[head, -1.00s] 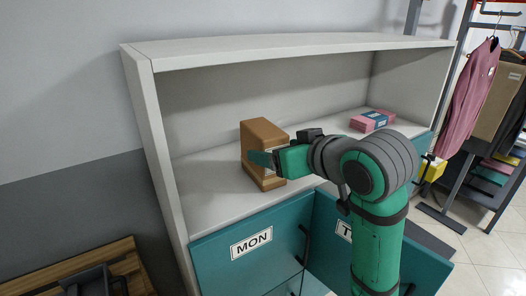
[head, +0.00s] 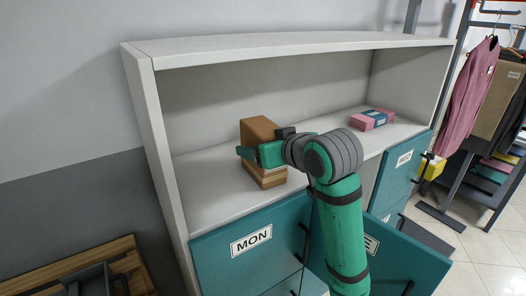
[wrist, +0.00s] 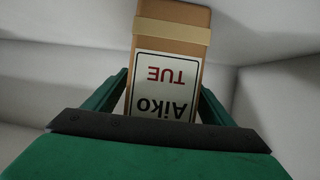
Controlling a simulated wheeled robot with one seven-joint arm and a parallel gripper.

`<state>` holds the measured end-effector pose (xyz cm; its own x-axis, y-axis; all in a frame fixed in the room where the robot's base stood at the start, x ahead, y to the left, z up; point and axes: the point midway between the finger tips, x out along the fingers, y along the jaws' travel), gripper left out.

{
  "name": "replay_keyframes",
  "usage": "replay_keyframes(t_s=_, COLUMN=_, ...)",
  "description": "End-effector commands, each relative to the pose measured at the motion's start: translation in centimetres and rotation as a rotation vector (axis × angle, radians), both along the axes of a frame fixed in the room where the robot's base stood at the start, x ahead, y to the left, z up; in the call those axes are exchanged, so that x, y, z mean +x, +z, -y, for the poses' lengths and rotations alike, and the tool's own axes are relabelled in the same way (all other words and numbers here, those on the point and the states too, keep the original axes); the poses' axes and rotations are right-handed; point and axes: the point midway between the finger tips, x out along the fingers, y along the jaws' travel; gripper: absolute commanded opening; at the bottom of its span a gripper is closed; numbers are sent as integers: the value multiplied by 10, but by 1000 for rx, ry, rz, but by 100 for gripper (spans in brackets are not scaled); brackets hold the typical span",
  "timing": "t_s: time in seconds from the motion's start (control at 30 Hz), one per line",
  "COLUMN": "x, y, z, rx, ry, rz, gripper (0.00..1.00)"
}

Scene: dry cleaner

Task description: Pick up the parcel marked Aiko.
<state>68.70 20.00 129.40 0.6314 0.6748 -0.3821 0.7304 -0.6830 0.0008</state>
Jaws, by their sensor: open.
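The parcel marked Aiko (head: 258,130) is a brown box standing upright on the open shelf of the cabinet. In the wrist view the parcel (wrist: 203,61) shows a white label reading "Aiko" and "TUE", upside down in the picture, with a lighter tape band at one end. My gripper (head: 252,154) is open in front of the parcel in the head view and hides part of its front. In the wrist view my gripper's (wrist: 162,98) two green fingers lie to either side of the label end. I cannot tell whether they touch it.
The white shelf (head: 205,195) is clear around the parcel. A pink folded bundle with a blue band (head: 369,120) lies further right. Below are teal doors, one labelled MON (head: 245,240); another (head: 410,255) stands ajar. Clothes (head: 478,90) hang at the right.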

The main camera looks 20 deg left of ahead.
Motion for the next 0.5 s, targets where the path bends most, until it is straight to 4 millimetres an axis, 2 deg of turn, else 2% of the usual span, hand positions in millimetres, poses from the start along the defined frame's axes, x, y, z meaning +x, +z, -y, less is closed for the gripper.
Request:
replay_keyframes(t_s=0.07, x=0, y=0, z=0, rx=0, ry=0, rz=0, gripper=74)
replay_keyframes(t_s=0.2, x=0, y=0, z=0, rx=0, ry=0, rz=0, gripper=41)
replay_keyframes(t_s=0.3, x=0, y=1, z=0, rx=1, ry=0, rz=1, gripper=20)
replay_keyframes(t_s=0.5, x=0, y=1, z=1, rx=0, ry=-1, rz=1, gripper=20)
